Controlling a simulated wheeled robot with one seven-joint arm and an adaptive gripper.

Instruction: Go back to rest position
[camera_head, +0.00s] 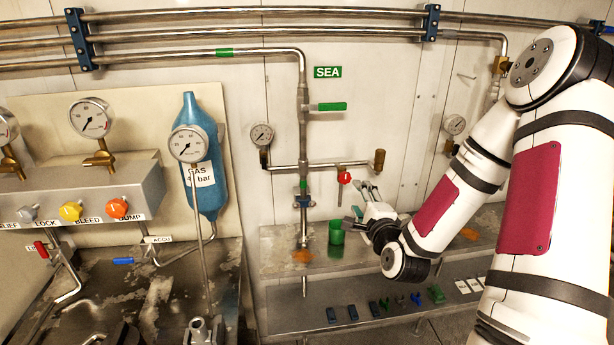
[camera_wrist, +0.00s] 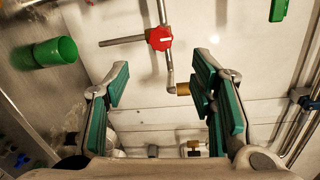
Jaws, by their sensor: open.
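My gripper (camera_head: 360,207) is at the end of my arm, which reaches in from the right in the head view. It is above the back shelf, just right of a green cup (camera_head: 336,238). In the wrist view my gripper (camera_wrist: 161,70) has its two green-padded fingers spread wide with nothing between them. The green cup (camera_wrist: 50,53) stands outside the left finger, apart from it. A red valve handle (camera_wrist: 160,39) on a pipe shows beyond the fingertips; it also shows in the head view (camera_head: 344,177).
A steel shelf (camera_head: 285,245) runs under the gripper, with a lower ledge (camera_head: 290,312) holding several small coloured parts. Left are a gauge panel (camera_head: 140,185) with knobs and a blue bottle (camera_head: 203,150). Pipes (camera_head: 250,52) and a SEA sign (camera_head: 327,72) are on the wall.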

